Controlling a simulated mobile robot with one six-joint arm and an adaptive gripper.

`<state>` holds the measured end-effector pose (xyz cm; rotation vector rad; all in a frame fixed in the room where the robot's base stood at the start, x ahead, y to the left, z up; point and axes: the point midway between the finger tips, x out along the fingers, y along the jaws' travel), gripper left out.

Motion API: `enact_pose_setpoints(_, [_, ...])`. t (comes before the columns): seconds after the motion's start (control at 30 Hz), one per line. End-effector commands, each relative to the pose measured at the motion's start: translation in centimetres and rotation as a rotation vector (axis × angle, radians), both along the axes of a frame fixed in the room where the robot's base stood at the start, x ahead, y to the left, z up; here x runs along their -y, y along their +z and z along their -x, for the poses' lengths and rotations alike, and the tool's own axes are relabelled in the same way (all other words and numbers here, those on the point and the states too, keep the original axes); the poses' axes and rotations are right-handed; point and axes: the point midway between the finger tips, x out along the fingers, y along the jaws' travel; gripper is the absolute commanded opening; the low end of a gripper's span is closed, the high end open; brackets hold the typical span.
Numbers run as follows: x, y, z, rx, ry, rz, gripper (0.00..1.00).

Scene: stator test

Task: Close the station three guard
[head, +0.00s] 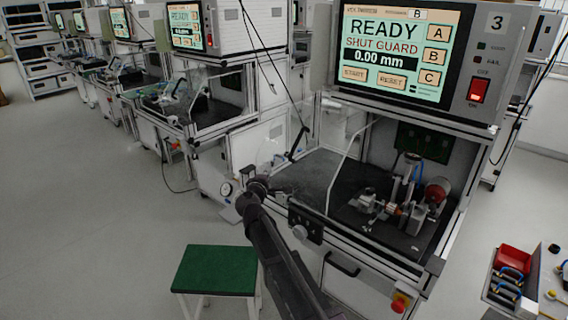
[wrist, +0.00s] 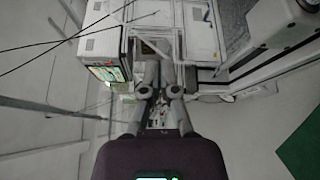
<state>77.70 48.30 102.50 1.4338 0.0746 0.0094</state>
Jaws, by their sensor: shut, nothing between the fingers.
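Station three (head: 495,22) has a lit screen (head: 395,50) that reads "READY", "SHUT GUARD" and "0.00 mm". Its work bay is open to the front, with a test fixture (head: 405,205) on the dark bay floor. The guard looks like a clear panel (head: 275,150) at the left of the bay, with a black handle-like part (head: 298,143); its exact outline is hard to see. My gripper (head: 258,186) is at the left front of the bay, near the clear panel; I cannot tell if they touch. In the wrist view the gripper (wrist: 157,72) is shut and empty.
A green-topped stool (head: 217,268) stands in front, left of my arm. A small table with a red bin (head: 515,262) is at the right. A red stop button (head: 400,301) is on the station's lower front. More stations line the left; the grey floor there is clear.

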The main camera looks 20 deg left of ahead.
Motion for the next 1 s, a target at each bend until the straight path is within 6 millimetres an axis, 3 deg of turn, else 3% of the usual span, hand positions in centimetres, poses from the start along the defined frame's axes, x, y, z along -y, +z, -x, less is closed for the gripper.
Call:
enact_pose_setpoints(0.37, [-0.2, -0.1, -2.3, -0.001, -0.001, -0.001, 0.00])
enact_pose_setpoints(0.9, [-0.5, -0.5, -10.3, 0.000, -0.004, -0.001, 0.00])
enact_pose_setpoints(1.0, [1.2, -0.2, -9.6, 0.000, -0.004, -0.001, 0.00])
